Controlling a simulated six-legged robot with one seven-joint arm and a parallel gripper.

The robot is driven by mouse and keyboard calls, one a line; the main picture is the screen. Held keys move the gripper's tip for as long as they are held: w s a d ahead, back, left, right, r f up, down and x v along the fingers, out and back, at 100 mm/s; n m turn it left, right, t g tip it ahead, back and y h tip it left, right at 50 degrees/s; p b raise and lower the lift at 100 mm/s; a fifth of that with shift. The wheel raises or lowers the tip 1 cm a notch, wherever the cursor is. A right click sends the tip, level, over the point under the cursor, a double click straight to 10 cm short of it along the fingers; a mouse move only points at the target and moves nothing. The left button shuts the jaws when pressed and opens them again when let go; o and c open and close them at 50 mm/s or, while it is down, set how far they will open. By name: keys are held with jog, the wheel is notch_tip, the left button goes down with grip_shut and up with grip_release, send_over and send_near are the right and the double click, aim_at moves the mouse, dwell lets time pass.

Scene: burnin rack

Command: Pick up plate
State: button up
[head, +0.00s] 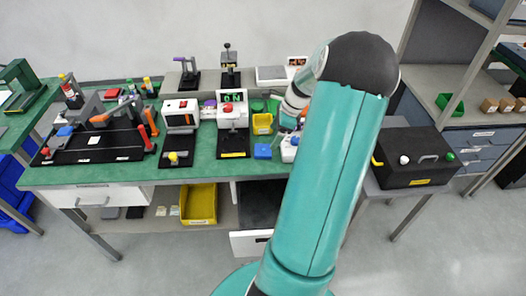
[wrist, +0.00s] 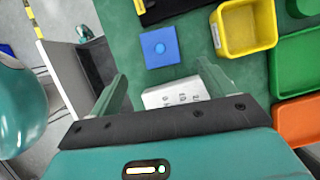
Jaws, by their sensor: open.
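A white block with small dark markings (wrist: 175,95) shows between the fingers, partly hidden by my gripper. I cannot tell its height. Nothing is visibly held. In the head view my arm covers much of the gripper area.
A yellow bin (wrist: 245,28) stands right of the blue plate, with green (wrist: 296,62) and orange (wrist: 298,121) bins beyond. A white device with a red knob (head: 232,112) stands to the left. A black box (head: 413,158) is at the right. An open drawer (head: 250,242) juts out below.

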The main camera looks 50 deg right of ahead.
aim_at(264, 150)
jog(key=x, duration=0.8)
jog(key=c, duration=1.1)
